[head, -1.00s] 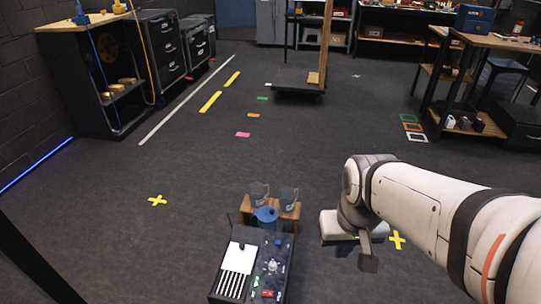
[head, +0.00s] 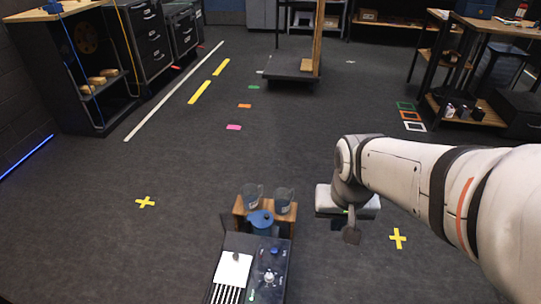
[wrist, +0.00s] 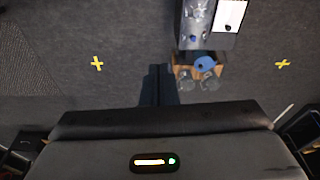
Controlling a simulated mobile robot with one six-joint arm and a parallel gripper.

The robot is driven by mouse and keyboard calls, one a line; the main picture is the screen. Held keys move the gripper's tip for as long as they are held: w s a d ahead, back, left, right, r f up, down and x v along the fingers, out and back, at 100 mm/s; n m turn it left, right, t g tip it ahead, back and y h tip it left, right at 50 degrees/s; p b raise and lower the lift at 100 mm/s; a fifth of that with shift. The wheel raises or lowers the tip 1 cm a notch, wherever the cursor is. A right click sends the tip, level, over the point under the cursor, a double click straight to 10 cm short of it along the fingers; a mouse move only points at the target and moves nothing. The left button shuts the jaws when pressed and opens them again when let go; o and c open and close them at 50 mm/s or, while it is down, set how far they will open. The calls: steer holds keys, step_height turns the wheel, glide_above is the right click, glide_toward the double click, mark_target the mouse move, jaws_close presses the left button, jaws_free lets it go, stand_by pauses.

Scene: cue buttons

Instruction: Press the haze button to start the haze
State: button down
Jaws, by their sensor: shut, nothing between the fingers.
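A dark console (head: 245,244) stands low in front of me at the bottom of the head view, its near end cut off. On its right half are a small blue knob or button (head: 275,252), a silver one (head: 269,275) and a green piece (head: 252,297). I cannot read any label, so I cannot tell which is the haze button. The console (wrist: 183,25) also shows at the top of the wrist view. My gripper (head: 351,236) is shut and empty, pointing down to the right of the console, apart from it. Its dark fingers (wrist: 160,86) show in the wrist view.
Yellow crosses (head: 145,202) mark the floor on both sides. A cart (head: 290,68) stands farther back; the floor between is mostly open.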

steer(key=w+f+m+t+b, duration=0.25)
steer(key=w+f+m, duration=0.25)
steer(key=w+f, duration=0.55)
steer(key=m+t+y+b, duration=0.45)
steer(key=m+b, duration=0.25)
steer(key=m, duration=0.8)
glide_above(276, 253)
step_height(276, 253, down, 29)
steer(key=g, duration=0.1)
steer(key=shift+f, duration=0.15)
step_height(276, 253, down, 8)
steer(key=b, duration=0.6)
steer(key=shift+r, duration=0.2)
steer(key=shift+w+f+b, duration=0.1)
steer(key=shift+f+b, duration=0.4)
steer(key=shift+f, duration=0.1)
steer(key=shift+f, duration=0.1)
